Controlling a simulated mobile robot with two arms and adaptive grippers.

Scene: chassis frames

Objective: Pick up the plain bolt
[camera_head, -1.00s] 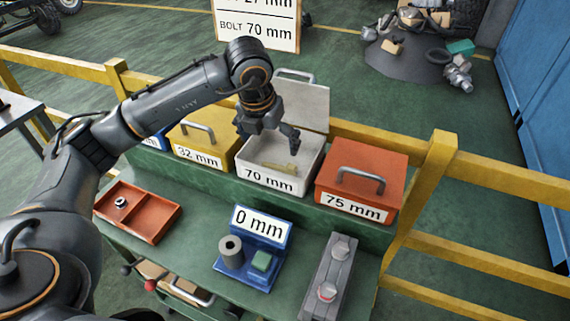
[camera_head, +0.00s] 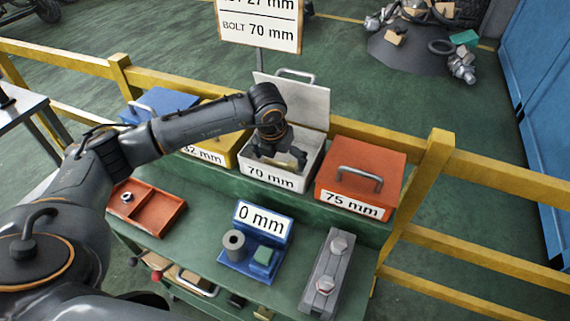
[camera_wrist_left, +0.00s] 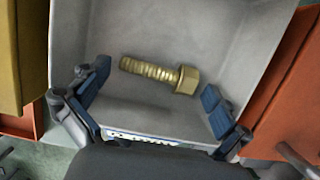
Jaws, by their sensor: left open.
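The plain bolt (camera_wrist_left: 160,75), brass-coloured with a hex head and threaded shank, lies on its side in the white 70 mm bin (camera_head: 259,178). Its head points right in the left wrist view. The bin's lid (camera_head: 292,101) stands open at the back. My left gripper (camera_head: 278,160) is low over the bin's opening. In the left wrist view its blue-padded fingers (camera_wrist_left: 154,98) are spread wide, one on each side of the bolt and a little nearer the camera edge, not touching it. In the head view the gripper mostly hides the bolt. My right gripper is not in view.
A closed orange 75 mm bin (camera_head: 361,176) stands right of the white bin, and a yellow 32 mm bin (camera_head: 222,150) left. In front are a red tray (camera_head: 148,207), a blue 0 mm gauge (camera_head: 253,245) and a grey block (camera_head: 328,272). A yellow rail (camera_head: 352,131) runs behind.

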